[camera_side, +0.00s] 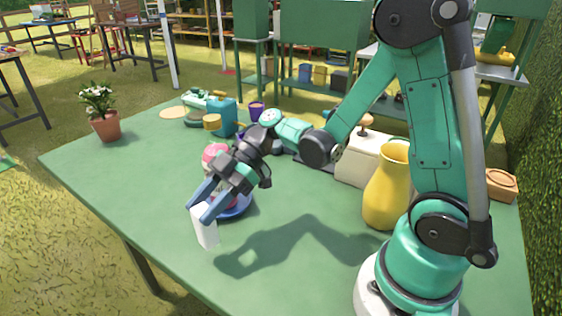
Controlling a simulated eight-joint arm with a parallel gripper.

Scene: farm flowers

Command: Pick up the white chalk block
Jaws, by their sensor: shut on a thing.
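The white chalk block (204,230) is a small upright white box near the front left part of the green table. My gripper (201,208) reaches down to it from above, its two blue-grey fingers shut on the block's upper end. The block tilts slightly. I cannot tell for sure whether its lower end touches the table or hangs just above it.
A yellow jug (388,188) and a white box (361,160) stand to the right. A potted plant (104,121) and a blue watering can (223,117) stand farther back. The table's (130,185) left part is clear.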

